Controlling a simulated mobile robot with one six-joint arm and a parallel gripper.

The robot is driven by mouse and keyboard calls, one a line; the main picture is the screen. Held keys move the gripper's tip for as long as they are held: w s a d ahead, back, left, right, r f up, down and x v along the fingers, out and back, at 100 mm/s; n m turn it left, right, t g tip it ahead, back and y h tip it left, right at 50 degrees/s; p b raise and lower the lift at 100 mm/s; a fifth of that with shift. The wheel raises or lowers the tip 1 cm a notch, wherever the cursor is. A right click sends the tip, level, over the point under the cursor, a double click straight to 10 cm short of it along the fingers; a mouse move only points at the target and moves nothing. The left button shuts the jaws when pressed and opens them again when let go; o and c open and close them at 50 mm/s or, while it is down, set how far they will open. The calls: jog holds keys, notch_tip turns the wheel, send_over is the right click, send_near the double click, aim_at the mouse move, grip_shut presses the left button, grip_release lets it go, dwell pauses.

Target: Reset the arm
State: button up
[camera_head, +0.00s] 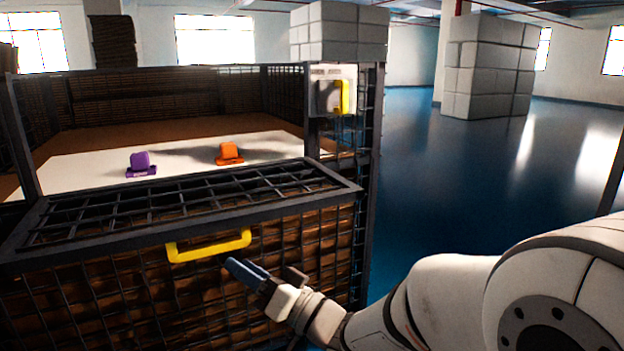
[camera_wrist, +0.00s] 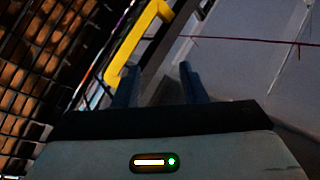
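My arm reaches in from the lower right of the head view, with my gripper (camera_head: 262,276) in front of the cage's mesh front, just below and right of the yellow handle (camera_head: 209,246). In the wrist view my gripper (camera_wrist: 160,85) has its two dark blue fingers apart with nothing between them. The yellow handle (camera_wrist: 143,38) shows beyond and above the fingers there. The fingers look clear of the handle, though the exact gap is hard to tell.
The wire cage (camera_head: 180,215) has a folded-down front flap. Inside, a purple object (camera_head: 140,163) and an orange object (camera_head: 229,153) stand on a white sheet (camera_head: 75,172). Open blue floor (camera_head: 440,190) lies right.

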jog(key=w+d+r+m+t+h+p, duration=0.1)
jog(key=w+d+r+m+h+p, duration=0.2)
jog(key=d+h+p, duration=0.45)
jog(key=w+d+r+m+t+h+p, duration=0.1)
jog(key=w+d+r+h+p, duration=0.1)
jog(key=d+r+h+p, duration=0.45)
jog(key=s+d+r+g+h+p, duration=0.1)
jog(key=s+d+r+g+p, duration=0.1)
jog(key=s, duration=0.4)
jog(key=s+d+r+g+h+p, duration=0.1)
jog(key=s+d+r+g+p, duration=0.1)
jog(key=s+d+g+p, duration=0.2)
jog(key=s+d+r+g+h+p, duration=0.2)
jog(key=s+d+g+p, duration=0.2)
jog(key=s+d+p, duration=0.2)
jog(key=shift+s+r+p, duration=0.25)
jog(key=shift+s+p, duration=0.65)
jog(key=shift+s, duration=0.35)
